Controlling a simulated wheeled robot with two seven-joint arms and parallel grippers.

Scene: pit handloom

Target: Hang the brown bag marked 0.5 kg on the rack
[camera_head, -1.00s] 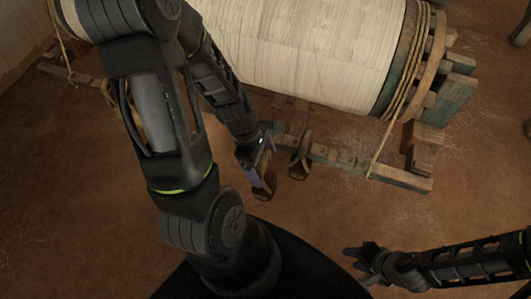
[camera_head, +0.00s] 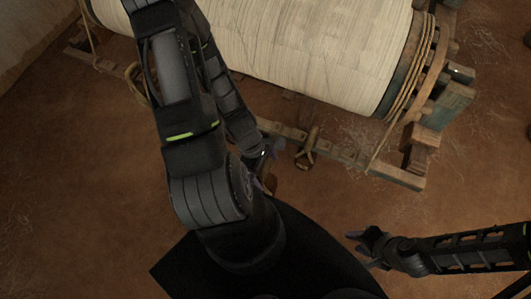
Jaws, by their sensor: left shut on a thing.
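My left gripper (camera_head: 262,166) is shut on a brown bag (camera_head: 270,183), which is mostly hidden behind my own arm. No marking can be read on it. The rack looks to be the low wooden beam (camera_head: 343,154) in front of the loom roller. Another brown bag (camera_head: 305,156) hangs at this beam, just right of the held bag and apart from it. My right gripper (camera_head: 358,244) is at the lower right, empty, with its fingers apart, well away from the bags.
A loop of rope (camera_head: 134,82) hangs at the left. The brown earth floor (camera_head: 80,200) is clear in front.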

